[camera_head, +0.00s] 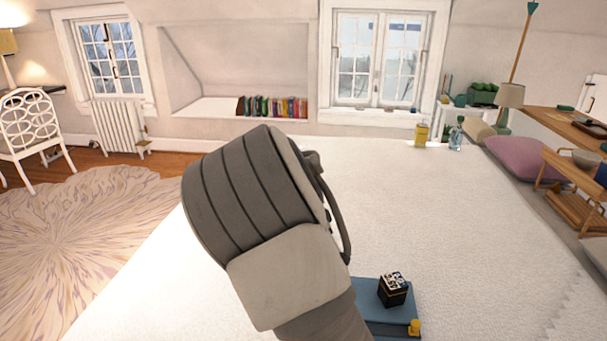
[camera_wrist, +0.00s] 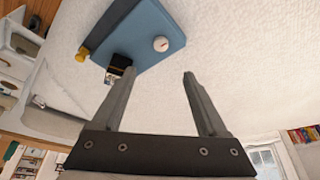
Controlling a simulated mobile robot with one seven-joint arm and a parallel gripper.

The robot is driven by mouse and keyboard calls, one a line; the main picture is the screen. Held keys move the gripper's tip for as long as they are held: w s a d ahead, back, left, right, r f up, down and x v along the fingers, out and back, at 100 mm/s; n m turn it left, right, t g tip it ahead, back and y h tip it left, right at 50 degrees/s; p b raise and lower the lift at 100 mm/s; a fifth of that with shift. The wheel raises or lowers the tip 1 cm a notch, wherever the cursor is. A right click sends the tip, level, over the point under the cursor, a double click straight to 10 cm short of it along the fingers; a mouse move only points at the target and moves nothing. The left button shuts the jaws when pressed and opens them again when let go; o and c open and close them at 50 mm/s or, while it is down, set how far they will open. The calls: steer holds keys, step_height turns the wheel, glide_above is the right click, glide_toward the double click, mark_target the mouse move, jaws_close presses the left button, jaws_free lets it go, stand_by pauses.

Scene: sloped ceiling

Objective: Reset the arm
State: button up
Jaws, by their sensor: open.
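My arm rises from the bottom of the head view and covers the middle of the white bed-like surface (camera_head: 440,220). In the wrist view my gripper (camera_wrist: 158,88) is open, its two grey fingers apart with only the white surface between them. The fingertips are hidden in the head view. A blue flat box or book (camera_head: 368,290) lies on the white surface, partly behind my arm; it also shows in the wrist view (camera_wrist: 140,35). A small dark patterned cube (camera_head: 393,290) rests on it. A round white object (camera_wrist: 161,43) shows on the blue thing in the wrist view.
A small yellow object (camera_head: 414,327) lies at the blue thing's corner. A yellow bottle (camera_head: 421,135) and a clear bottle (camera_head: 456,139) stand at the far edge. A pink cushion (camera_head: 524,159) and wooden shelf (camera_head: 580,180) are right. The white surface's middle right is clear.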

steer(key=s+d+r+n+t+y+p, duration=0.1)
steer(key=s+r+n, duration=0.4)
steer(key=s+r, duration=0.6)
steer(key=s+d+r+n+t+y+p, duration=0.2)
steer(key=s+d+r+n+p, duration=0.2)
steer(key=s+r, duration=0.7)
steer(key=s+d+n, duration=0.1)
steer(key=s+n, duration=0.1)
steer(key=s, duration=0.6)
steer(key=shift+y, duration=0.3)
